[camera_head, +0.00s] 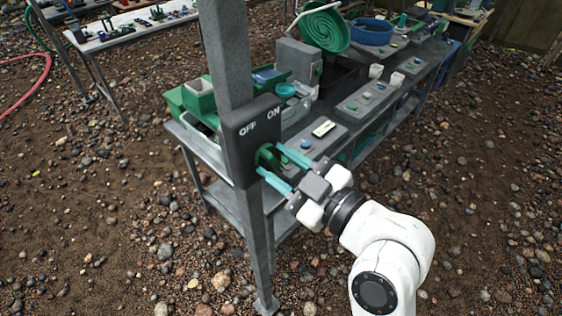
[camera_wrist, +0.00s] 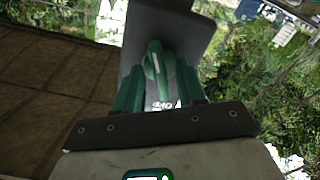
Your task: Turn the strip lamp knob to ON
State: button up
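The dark switch box (camera_head: 234,150) is fixed to a grey post, with OFF at left and ON at right in white on its face. The green knob (camera_head: 267,156) sits below the labels. In the wrist view the knob (camera_wrist: 155,66) shows a raised grip with a pale line; I cannot tell which label it points to. My gripper (camera_head: 270,163) is at the knob with its teal fingers apart, one on each side of it. The fingers also flank the knob in the wrist view (camera_wrist: 160,84); contact is unclear. The labels are partly hidden there.
A grey workbench (camera_head: 196,142) behind the post carries control boxes, green bins, a coiled green hose (camera_head: 324,27) and a blue basin (camera_head: 372,33). Another table (camera_head: 132,30) stands at the back left. Pebbly ground in front is open.

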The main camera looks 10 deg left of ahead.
grip_shut()
dwell(0.3)
jog(key=m+p, duration=0.1)
jog(key=m, duration=0.4)
jog(key=shift+m, duration=0.3)
grip_release()
jog(key=shift+d, duration=0.1)
dwell(0.3)
